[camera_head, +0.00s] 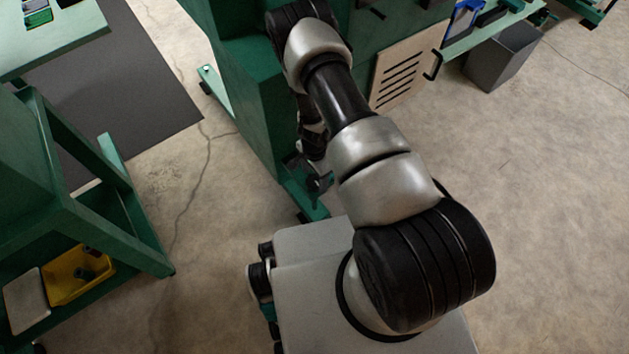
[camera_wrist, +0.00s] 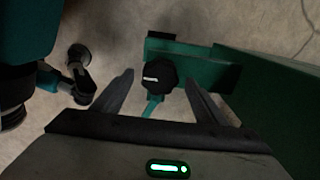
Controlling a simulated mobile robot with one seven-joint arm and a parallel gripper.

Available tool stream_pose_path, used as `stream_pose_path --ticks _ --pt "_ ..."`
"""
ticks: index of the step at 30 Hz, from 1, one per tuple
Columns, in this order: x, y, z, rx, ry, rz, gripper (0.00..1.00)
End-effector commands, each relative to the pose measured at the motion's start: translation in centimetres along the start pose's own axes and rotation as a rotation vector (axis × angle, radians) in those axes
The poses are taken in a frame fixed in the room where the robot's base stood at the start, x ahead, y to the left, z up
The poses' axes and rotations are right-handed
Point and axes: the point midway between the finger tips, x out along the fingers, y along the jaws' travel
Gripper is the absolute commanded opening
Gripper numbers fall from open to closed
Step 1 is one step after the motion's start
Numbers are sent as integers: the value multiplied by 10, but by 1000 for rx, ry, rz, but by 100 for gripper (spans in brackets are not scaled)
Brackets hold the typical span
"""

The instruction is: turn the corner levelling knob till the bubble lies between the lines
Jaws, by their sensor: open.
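The corner levelling knob (camera_wrist: 160,74) is black and lobed, with a white mark on its left part. It sits at a green foot bracket (camera_wrist: 188,48) at the machine's base. My gripper (camera_wrist: 158,78) is open, with one finger to each side of the knob in the wrist view. Gaps show between the knob and both fingers; I cannot tell how far down the fingers reach. In the head view the knob (camera_head: 319,183) is a small dark shape at the foot of the green machine (camera_head: 265,120), below my arm. No bubble or level lines can be made out.
A green bench (camera_head: 140,245) with a yellow bin (camera_head: 85,275) stands at the left. A dark mat (camera_head: 120,80) lies behind it. A grey box (camera_head: 502,58) is at the back right. Concrete floor is clear on the right.

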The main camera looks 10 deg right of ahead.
Motion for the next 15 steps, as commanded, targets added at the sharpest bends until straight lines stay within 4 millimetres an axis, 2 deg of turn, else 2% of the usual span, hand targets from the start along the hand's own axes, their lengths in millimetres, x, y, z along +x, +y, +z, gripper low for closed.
stream_pose_path --ticks 1,5,15 --pt "8 0 0 0 0 0 66" --pt "16 0 0 0 0 0 66" --pt "18 0 0 1 0 0 64"
